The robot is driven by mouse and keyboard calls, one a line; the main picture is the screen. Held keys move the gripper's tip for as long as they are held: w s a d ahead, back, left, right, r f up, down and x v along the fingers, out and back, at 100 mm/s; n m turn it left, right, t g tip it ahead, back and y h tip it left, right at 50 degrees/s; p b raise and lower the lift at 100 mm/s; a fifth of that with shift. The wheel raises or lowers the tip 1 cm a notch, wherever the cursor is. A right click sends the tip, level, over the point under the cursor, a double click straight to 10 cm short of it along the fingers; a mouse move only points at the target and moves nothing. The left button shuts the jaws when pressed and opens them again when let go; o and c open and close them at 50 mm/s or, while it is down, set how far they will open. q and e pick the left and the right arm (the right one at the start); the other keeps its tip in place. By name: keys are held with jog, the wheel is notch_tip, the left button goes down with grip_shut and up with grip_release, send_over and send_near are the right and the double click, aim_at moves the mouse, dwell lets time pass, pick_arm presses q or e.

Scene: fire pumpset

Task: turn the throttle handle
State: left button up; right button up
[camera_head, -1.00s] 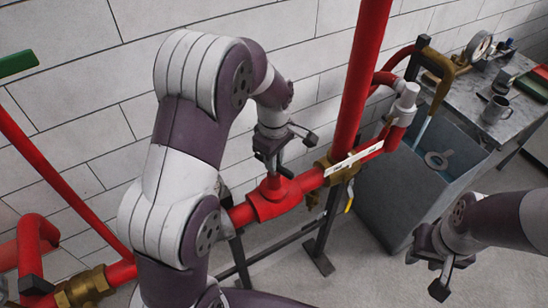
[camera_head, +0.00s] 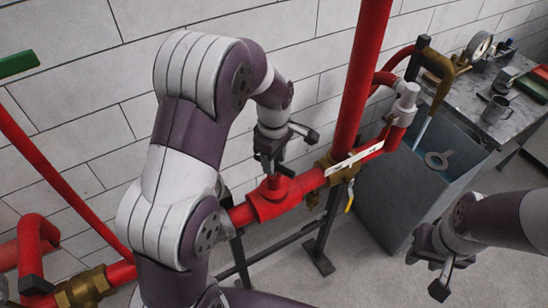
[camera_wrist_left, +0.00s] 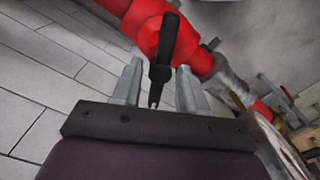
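A black handle (camera_wrist_left: 163,50) stands out from a red pipe fitting (camera_wrist_left: 143,22) in the left wrist view. The same red fitting (camera_head: 272,200) sits on the red pipe in the head view, below my left gripper (camera_head: 272,165). In the wrist view my left gripper (camera_wrist_left: 160,68) is open, with one grey finger on each side of the black handle. Small gaps show between handle and fingers. The handle is hard to make out in the head view. My right gripper (camera_head: 427,274) is open and empty at the lower right, away from the pipe.
A thick red upright pipe (camera_head: 363,80) and a white lever (camera_head: 353,160) stand right of the fitting. A white wall is behind.

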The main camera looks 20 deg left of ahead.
pick_arm(q)
notch_tip(320, 180, up, 4)
jog(key=shift+w+r+b, duration=0.15)
jog(key=shift+r+b, duration=0.05)
jog(key=shift+b, duration=0.8)
notch_tip(320, 180, up, 8)
jog(key=p, duration=0.7)
jog(key=shift+s+r, duration=0.2)
